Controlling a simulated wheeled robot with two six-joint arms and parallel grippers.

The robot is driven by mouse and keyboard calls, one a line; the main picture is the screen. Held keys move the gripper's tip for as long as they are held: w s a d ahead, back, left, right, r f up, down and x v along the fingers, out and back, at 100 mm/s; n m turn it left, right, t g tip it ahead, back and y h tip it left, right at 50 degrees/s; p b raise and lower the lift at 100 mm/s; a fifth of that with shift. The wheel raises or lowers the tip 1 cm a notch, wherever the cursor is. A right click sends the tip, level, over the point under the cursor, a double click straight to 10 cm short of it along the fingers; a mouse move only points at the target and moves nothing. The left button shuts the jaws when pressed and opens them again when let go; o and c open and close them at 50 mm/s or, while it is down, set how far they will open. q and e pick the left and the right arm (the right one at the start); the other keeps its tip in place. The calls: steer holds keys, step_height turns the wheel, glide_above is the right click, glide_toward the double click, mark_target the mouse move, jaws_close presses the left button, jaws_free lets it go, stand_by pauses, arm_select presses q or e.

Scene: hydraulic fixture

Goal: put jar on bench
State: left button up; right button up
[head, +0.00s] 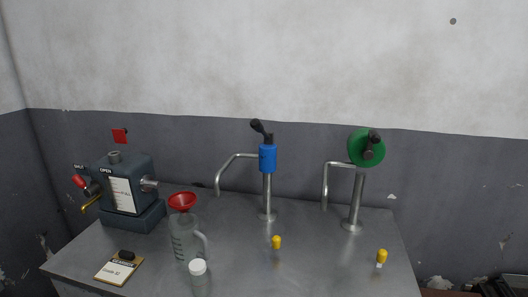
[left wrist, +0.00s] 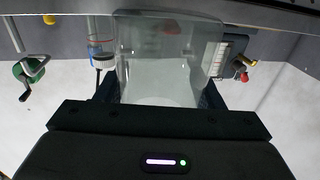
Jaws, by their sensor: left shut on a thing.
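A clear, see-through jar (left wrist: 165,68) stands between the fingers of my left gripper (left wrist: 160,90) in the left wrist view. The gripper is shut on it, one dark finger on each side. That view appears upside down, with the wall low in the picture. The grey bench (head: 325,262) fills the lower part of the head view. Neither gripper shows in the head view, and I cannot pick out the held jar there. My right gripper is in neither view.
Blue (head: 268,158) and green (head: 359,148) fixtures stand behind.

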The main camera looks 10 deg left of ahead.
arm_select(q)
steer(key=w+d+m+h, duration=0.1)
steer(key=w+d, duration=0.1)
steer(key=d, duration=1)
steer(key=shift+w+d+h, duration=0.15)
steer(key=shift+w+h, duration=0.1)
steer(key=shift+h, duration=0.15)
steer(key=shift+s, duration=0.1)
